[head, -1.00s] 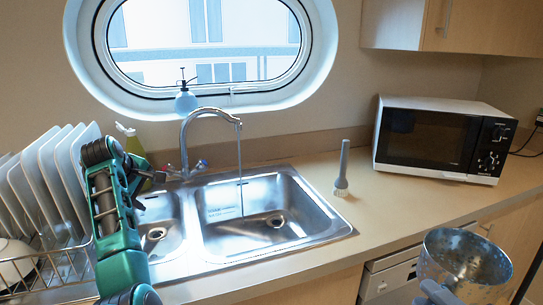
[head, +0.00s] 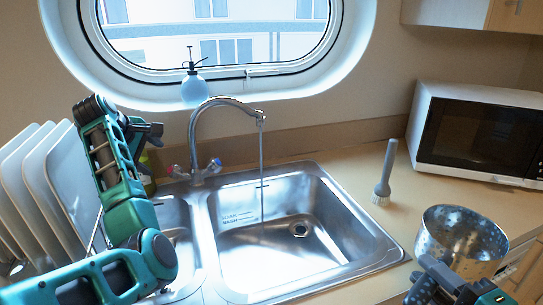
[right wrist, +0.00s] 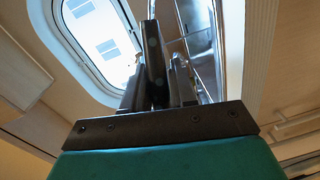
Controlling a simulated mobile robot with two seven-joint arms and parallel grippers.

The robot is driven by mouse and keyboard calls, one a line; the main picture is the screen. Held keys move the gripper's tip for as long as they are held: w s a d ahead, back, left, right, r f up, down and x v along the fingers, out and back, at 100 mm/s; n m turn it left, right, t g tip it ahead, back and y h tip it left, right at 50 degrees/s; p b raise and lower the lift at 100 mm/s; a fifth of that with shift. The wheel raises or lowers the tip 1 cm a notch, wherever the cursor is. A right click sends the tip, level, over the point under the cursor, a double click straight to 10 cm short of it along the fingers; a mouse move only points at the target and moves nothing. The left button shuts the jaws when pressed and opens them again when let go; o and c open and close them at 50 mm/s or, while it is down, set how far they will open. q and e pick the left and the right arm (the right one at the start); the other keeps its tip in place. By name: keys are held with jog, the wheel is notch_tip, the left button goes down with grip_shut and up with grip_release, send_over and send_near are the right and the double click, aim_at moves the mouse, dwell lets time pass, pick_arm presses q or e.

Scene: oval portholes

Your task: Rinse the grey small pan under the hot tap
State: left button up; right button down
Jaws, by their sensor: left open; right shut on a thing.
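The grey small pan (head: 460,243), speckled metal, is in the head view at lower right, tilted and beside the counter's front edge. My right gripper (head: 452,288) is shut on it at its near side; the handle is mostly hidden. In the right wrist view my dark fingers (right wrist: 155,70) hide most of what they hold. The tap (head: 222,104) has a red-marked knob (head: 172,170) and a blue-marked knob (head: 214,164). A thin water stream (head: 262,165) falls into the right basin (head: 300,235). My left gripper (head: 152,132) is open and empty, left of and above the knobs.
A dish rack with white plates (head: 50,190) stands at left. A grey brush (head: 385,175) stands right of the sink, with a microwave (head: 480,130) behind. A blue spray bottle (head: 193,85) is at the window. The right basin looks empty.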

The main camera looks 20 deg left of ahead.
aim_at(171, 171)
pick_arm(q)
jog(key=x, duration=1.2)
jog(key=shift+w+a+r, duration=0.2)
jog(key=shift+w, duration=0.1)
jog(key=c, duration=1)
jog(key=shift+o, duration=0.2)
jog(key=shift+s+f+m+t, duration=0.15)
jog(key=shift+m+t, duration=0.55)
jog(key=shift+m, duration=0.5)
jog(key=shift+m+t, duration=0.7)
jog(key=shift+m, duration=0.7)
